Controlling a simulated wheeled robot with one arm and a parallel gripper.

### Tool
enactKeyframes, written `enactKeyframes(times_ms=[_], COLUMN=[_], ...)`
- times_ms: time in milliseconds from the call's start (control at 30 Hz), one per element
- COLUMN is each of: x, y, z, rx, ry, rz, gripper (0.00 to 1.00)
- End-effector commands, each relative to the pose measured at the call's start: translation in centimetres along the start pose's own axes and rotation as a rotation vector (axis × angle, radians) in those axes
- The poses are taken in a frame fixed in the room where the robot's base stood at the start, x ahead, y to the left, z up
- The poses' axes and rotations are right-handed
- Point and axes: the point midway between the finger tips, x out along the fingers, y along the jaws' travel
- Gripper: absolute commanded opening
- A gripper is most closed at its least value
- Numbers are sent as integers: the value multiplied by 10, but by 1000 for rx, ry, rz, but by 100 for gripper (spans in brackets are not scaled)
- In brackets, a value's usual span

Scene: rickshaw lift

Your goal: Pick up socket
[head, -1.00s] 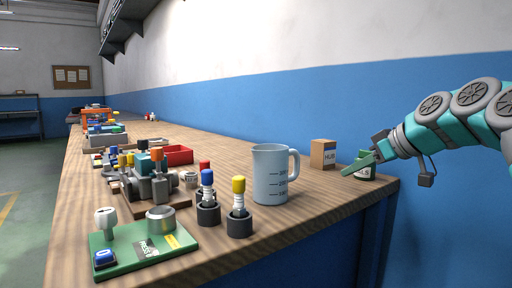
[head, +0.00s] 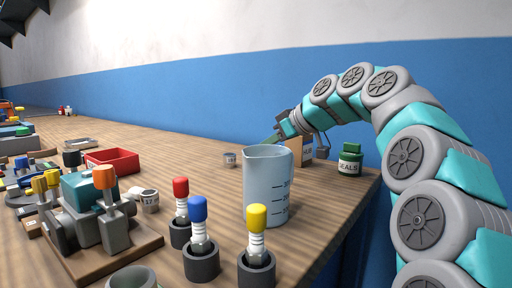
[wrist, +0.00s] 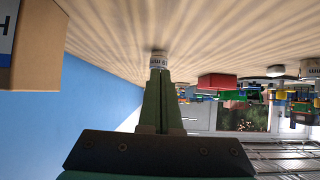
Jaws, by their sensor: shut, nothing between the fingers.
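A small grey socket (head: 230,160) stands on the wooden bench, just left of and behind the measuring jug. In the wrist view, the socket (wrist: 159,60) sits straight beyond my fingertips, with its lettered band showing; the fingertips overlap its lower part in the picture. I cannot tell whether they touch it. My gripper (wrist: 160,78) is shut with nothing between its fingers. In the head view, my gripper (head: 272,139) reaches left behind the jug, to the right of the socket.
The jug (head: 267,190) stands in front of my gripper. A cardboard box (head: 307,148) and a green SEALS jar (head: 349,160) stand near the bench's right end. A red tray (head: 112,160) and a clamp fixture (head: 95,215) are left. Bare bench lies around the socket.

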Motion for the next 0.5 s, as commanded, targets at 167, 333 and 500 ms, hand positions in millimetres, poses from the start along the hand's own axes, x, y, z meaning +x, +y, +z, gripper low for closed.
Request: enactKeyframes(times_ms=[167, 333, 500], x=[29, 52, 66], y=[1, 1, 1], z=[-17, -33, -44], rx=[1, 1, 2], ry=[-5, -4, -2], rz=[-2, -2, -1], gripper=[0, 0, 0])
